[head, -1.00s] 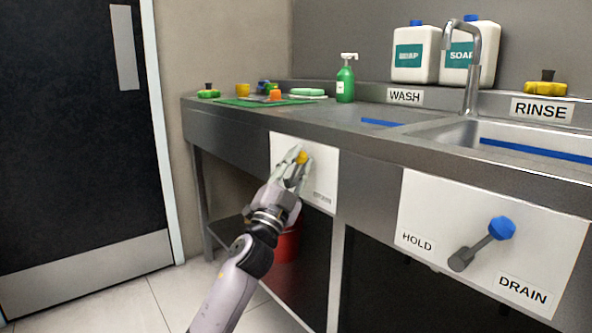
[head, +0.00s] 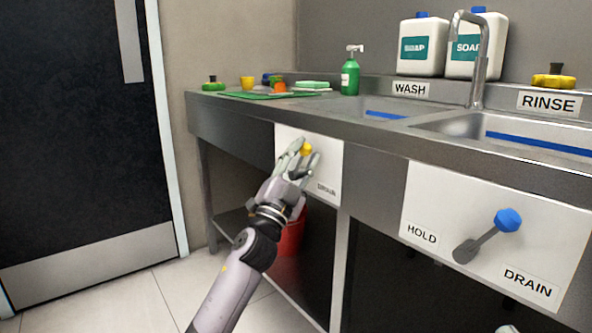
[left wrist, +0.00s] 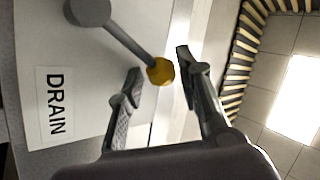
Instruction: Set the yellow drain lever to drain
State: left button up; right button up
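The yellow drain lever's knob (head: 306,149) shows at my left gripper (head: 303,158), on the white panel (head: 329,165) under the wash sink. In the left wrist view, the grey lever arm (left wrist: 124,38) runs from its round pivot to the yellow knob (left wrist: 160,71). My left gripper (left wrist: 158,70) is open there, one fingertip on either side of the knob, with visible gaps. A DRAIN label (left wrist: 55,103) is on the panel, and the lever does not point at it. The gripper hides the lever arm and the HOLD side in the head view. My right gripper is not seen.
A second lever with a blue knob (head: 508,220) is on the right panel, between HOLD and DRAIN labels. The counter edge (head: 379,147) runs above the panels. A red bucket (head: 290,238) stands beneath. Floor (head: 150,296) at lower left is clear.

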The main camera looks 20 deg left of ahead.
pick_arm(q)
jog(key=v, duration=1.1)
jog(key=shift+s+f, duration=0.25)
